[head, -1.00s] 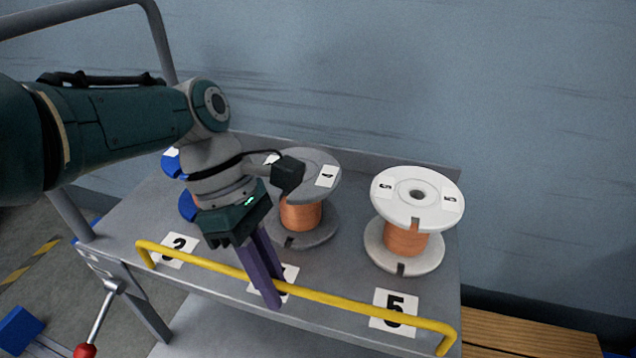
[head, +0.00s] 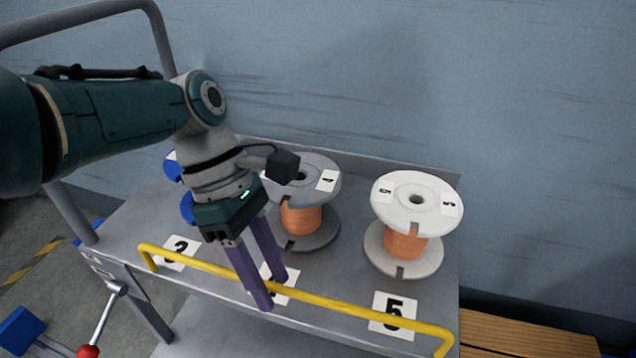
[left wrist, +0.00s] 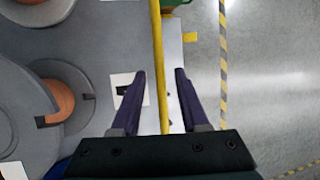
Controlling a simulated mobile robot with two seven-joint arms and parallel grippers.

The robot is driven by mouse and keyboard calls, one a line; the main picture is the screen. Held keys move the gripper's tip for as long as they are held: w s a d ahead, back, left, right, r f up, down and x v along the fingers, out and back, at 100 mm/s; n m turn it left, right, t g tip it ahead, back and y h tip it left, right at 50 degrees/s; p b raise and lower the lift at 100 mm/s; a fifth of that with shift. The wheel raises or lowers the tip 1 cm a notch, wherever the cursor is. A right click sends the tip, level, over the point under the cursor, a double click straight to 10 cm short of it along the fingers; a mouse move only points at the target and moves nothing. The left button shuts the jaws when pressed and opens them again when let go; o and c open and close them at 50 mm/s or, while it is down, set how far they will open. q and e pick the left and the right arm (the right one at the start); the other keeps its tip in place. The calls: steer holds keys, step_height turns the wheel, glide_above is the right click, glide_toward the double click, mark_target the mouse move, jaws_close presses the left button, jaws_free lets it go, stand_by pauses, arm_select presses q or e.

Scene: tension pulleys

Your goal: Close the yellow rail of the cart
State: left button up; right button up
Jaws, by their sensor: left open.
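The yellow rail (head: 345,303) runs along the front edge of the grey cart (head: 130,222), standing up from it on bent ends. My left gripper (head: 273,293) is open at the rail's middle, near the number 4 label. One purple finger is on the near side of the rail and the other on the spool side. In the left wrist view, the rail (left wrist: 157,50) passes between the open fingers (left wrist: 160,72), with a visible gap to each. I cannot tell how deep the fingers reach around it. My right gripper is not in view.
A white spool (head: 414,222) and a grey spool (head: 318,218) with copper wire stand on the cart behind the rail. Blue parts (head: 187,208) show behind my arm. A red-knobbed lever (head: 103,318) is at the lower left. A wooden pallet (head: 520,335) lies at right.

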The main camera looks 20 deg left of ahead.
arm_select(q)
steer(key=p+v, duration=0.3)
steer(key=v, duration=0.5)
steer(key=shift+a+r, duration=0.1)
steer(key=shift+r, duration=0.05)
